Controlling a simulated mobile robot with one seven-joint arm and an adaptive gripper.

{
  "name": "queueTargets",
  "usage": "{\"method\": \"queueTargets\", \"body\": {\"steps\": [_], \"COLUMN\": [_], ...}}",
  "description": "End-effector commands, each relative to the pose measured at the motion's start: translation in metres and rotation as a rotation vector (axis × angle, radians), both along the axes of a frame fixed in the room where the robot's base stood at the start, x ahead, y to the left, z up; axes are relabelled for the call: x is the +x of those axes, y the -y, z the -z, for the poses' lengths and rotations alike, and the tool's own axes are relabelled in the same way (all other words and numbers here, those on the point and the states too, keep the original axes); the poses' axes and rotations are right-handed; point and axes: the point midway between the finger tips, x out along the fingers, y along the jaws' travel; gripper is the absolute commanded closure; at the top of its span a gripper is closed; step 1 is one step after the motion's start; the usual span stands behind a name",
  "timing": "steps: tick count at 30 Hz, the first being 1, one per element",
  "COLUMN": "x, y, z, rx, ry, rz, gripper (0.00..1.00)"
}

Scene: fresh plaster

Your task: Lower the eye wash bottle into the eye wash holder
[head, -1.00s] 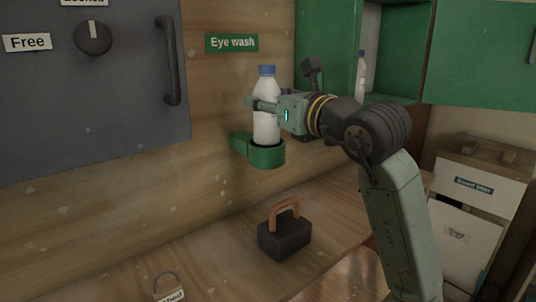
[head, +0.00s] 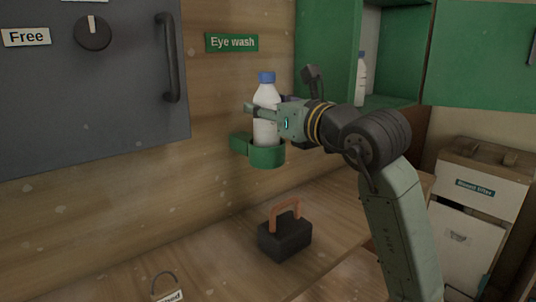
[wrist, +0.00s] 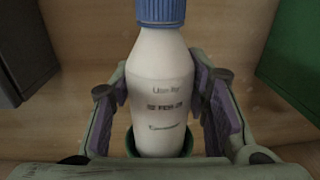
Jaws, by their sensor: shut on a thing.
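The eye wash bottle (head: 266,96) is white with a blue cap and stands about upright under the green "Eye wash" sign. My gripper (head: 266,110) is shut on its body, coming from the right. In the wrist view the bottle (wrist: 160,85) sits between the two purple finger pads of my gripper (wrist: 160,100). The green eye wash holder (head: 267,157) is a ring on the wall. The bottle's lower end is at the ring's opening and its base is hidden behind the rim. The holder's rim (wrist: 190,142) also shows around the bottle's bottom in the wrist view.
A grey panel (head: 90,120) with a knob and handle is at the left. A black case with an orange handle (head: 285,236) sits on the wooden bench below. An open green cabinet (head: 395,55) at the right holds another white bottle (head: 361,80).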

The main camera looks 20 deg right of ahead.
Motion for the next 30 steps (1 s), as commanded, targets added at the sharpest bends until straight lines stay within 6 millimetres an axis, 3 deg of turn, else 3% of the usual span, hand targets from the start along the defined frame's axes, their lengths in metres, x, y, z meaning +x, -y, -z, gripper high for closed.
{"method": "queueTargets", "body": {"steps": [30], "x": [0.0], "y": [0.0], "z": [0.015], "rx": [0.0], "ry": [0.002], "rz": [0.0], "gripper": [0.95]}}
